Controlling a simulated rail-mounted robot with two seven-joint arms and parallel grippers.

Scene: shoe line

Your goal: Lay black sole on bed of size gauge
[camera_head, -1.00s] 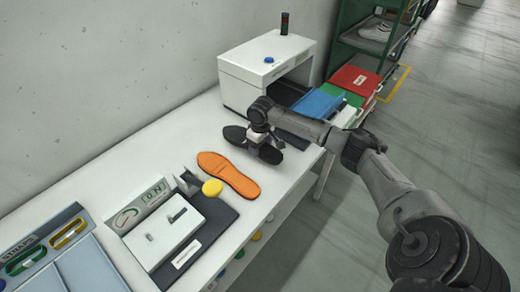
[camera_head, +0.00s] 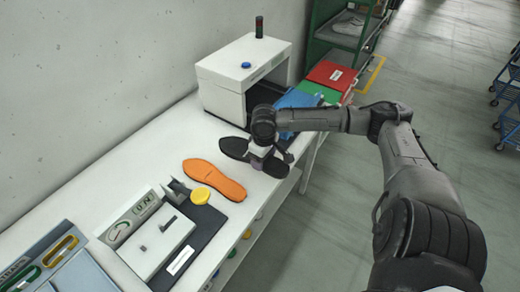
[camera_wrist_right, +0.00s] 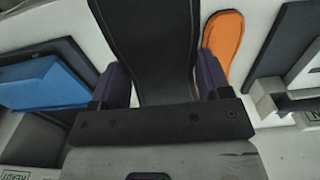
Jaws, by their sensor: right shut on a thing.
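The black sole (camera_head: 234,147) is at the middle of the bench in the head view, partly hidden by my right gripper (camera_head: 260,158). In the right wrist view the sole (camera_wrist_right: 150,40) lies between the two purple-padded fingers of my right gripper (camera_wrist_right: 158,85), which is shut on it. I cannot tell whether the sole still touches the bench. The size gauge (camera_head: 160,238) stands to the lower left, with a dark bed (camera_head: 203,228), a grey-white block, a small dial panel and a yellow round knob (camera_head: 200,196). My left gripper is not in view.
An orange sole (camera_head: 215,179) lies between the black sole and the gauge. A white box-shaped machine (camera_head: 225,85) stands behind, with blue, green and red (camera_head: 331,74) trays or bins to its right. A strap tray (camera_head: 60,268) sits at the lower left.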

